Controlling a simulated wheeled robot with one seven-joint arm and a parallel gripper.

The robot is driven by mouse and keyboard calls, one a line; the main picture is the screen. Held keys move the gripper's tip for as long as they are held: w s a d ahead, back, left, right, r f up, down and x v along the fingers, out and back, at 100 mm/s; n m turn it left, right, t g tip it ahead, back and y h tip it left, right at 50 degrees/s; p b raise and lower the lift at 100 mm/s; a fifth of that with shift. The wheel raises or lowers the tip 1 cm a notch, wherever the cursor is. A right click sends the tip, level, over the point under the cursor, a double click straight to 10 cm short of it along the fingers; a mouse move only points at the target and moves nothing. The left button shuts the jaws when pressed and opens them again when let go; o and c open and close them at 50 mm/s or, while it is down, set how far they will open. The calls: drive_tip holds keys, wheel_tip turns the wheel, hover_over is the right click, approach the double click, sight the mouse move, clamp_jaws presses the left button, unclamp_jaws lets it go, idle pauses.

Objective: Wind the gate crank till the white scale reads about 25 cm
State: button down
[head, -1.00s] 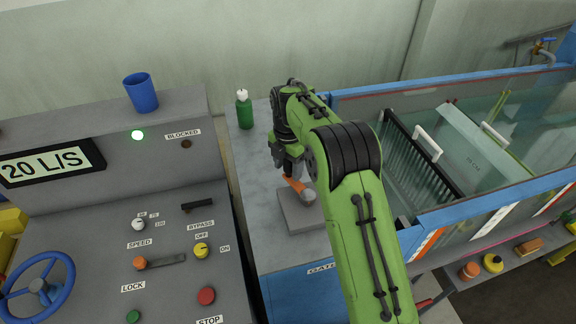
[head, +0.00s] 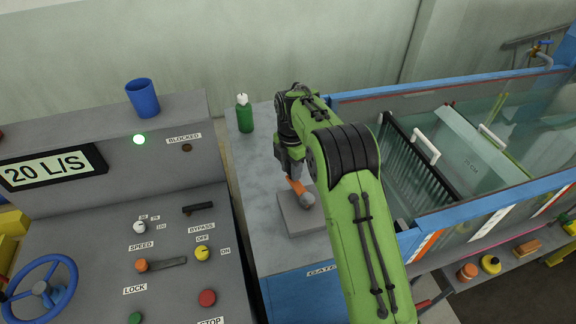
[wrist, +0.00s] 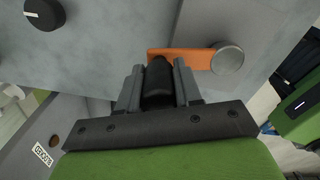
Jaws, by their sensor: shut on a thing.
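The gate crank has an orange arm (head: 298,187) on a grey plinth (head: 293,215) atop the gate table. In the wrist view the orange arm (wrist: 192,58) runs from a round grey hub (wrist: 228,58) to a black knob (wrist: 158,80). My gripper (head: 293,172) is shut on that knob, with a finger on either side of it in the wrist view. My arm hides part of the plinth and table. White scale-like strips (head: 492,222) show on the flume's front; their marks are too small to read.
A green bottle (head: 244,113) stands at the table's back left. The control console (head: 90,230) is at left, with a blue cup (head: 143,98) on top, a lit green lamp and a "20 L/S" display (head: 53,166). The glass flume (head: 470,150) is at right.

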drive_tip(key=shift+w+d, duration=0.1)
drive_tip(key=shift+d, duration=0.05)
drive_tip(key=c, duration=0.8)
unclamp_jaws()
drive_tip(key=shift+r, duration=0.1)
wheel_tip(320, 180, up, 16)
drive_tip(key=p, duration=0.2)
drive_tip(key=shift+p, duration=0.4)
drive_tip(key=shift+f, duration=0.2)
